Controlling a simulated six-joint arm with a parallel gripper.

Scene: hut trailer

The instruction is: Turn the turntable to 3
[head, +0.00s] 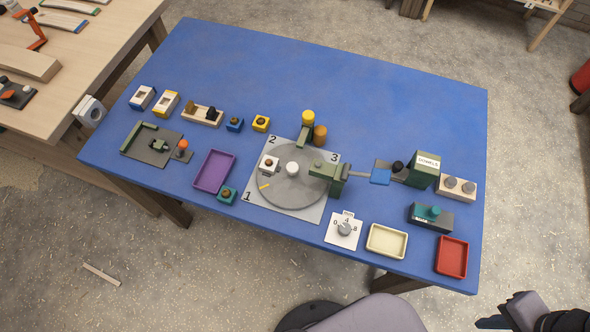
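The turntable is a round grey disc (300,192) on a light grey square plate (285,215). The plate is marked 1 at lower left, 2 at upper left and 3 at upper right. A white knob (292,169) stands near the disc's middle. A yellow mark (264,187) lies near the disc's left edge, closest to the 1. A white block with a brown round top (269,163) sits on the disc's left part. My dark gripper (500,312) is at the bottom right corner, off the table and far from the turntable; its finger opening is unclear.
A green arm-like fixture (325,172) overhangs the disc's right side. A yellow cylinder (308,117) and an orange-brown one (320,133) stand behind. A dial plate (344,230), cream tray (387,241) and red tray (451,257) lie at front right. The blue table's back (330,70) is clear.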

